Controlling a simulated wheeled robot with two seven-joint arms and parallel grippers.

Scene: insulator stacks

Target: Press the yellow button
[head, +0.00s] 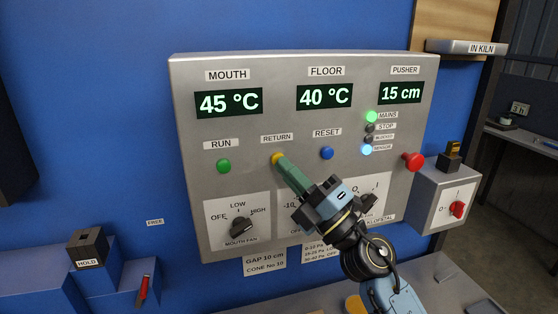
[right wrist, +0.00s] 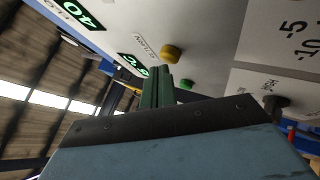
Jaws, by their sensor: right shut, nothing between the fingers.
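The yellow button (head: 276,158) sits under the RETURN label on the grey control panel (head: 190,90), between a green and a blue button. My right gripper (head: 283,165) is shut and empty, its green fingers pointing at the panel. In the head view its tip overlaps the lower right of the yellow button and hides part of it. In the right wrist view the yellow button (right wrist: 171,52) shows just beyond the tips of the green fingers (right wrist: 158,88). I cannot tell whether they touch. My left gripper is not in view.
The green RUN button (head: 223,166) is left of the yellow one, the blue RESET button (head: 326,153) right. Dial knobs (head: 240,227) sit below. A red mushroom knob (head: 413,162) sticks out at the panel's right, above a box with a red switch (head: 457,209).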

